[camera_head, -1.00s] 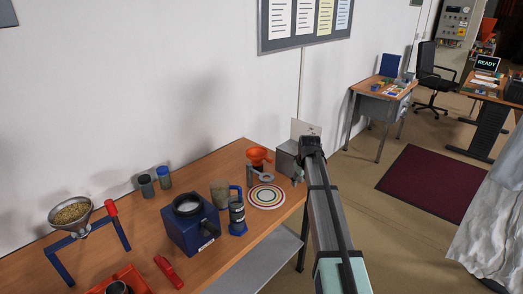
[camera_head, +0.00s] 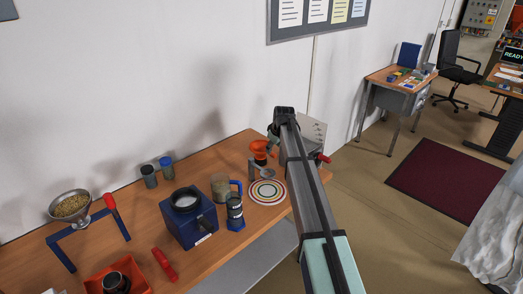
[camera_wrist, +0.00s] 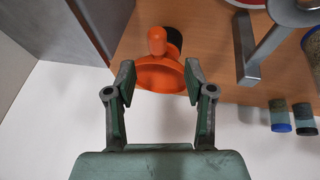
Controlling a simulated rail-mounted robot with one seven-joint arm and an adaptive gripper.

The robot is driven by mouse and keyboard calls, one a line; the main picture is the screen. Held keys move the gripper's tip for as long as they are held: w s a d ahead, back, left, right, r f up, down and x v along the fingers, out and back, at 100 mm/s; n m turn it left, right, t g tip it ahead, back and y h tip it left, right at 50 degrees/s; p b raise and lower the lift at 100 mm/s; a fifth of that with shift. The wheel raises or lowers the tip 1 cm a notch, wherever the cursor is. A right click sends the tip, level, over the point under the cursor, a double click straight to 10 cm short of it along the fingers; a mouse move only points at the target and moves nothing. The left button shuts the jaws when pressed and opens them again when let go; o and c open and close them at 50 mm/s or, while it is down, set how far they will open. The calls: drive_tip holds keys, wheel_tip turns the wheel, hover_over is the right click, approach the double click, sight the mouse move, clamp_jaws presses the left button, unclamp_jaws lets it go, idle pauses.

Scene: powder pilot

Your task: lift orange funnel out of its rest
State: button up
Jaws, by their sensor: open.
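The orange funnel (camera_head: 259,148) stands at the far right end of the wooden table, by the wall. It also shows in the wrist view (camera_wrist: 160,74), its wide rim between and just beyond my fingertips. A grey metal stand with a ring (camera_head: 266,171) is close by the funnel; the wrist view shows its bar (camera_wrist: 258,52) to the right. How the funnel sits in its rest is unclear. My gripper (camera_wrist: 159,78) is open, with one finger on each side of the rim. I cannot tell whether the fingers touch it.
A ringed round plate (camera_head: 268,192), a jug (camera_head: 221,188), a dark blue cylinder (camera_head: 235,213) and a blue box (camera_head: 188,218) stand left of and in front of the funnel. Two small jars (camera_head: 157,172) are near the wall. A grey box-like surface (camera_wrist: 35,30) is at left in the wrist view.

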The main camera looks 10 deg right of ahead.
drive_tip(key=shift+x, duration=1.05)
drive_tip(key=shift+w+p+x, duration=0.25)
drive_tip(key=shift+p+x, duration=1.05)
drive_tip(key=shift+x, duration=1.35)
drive_tip(key=shift+r, duration=0.1)
clamp_jaws()
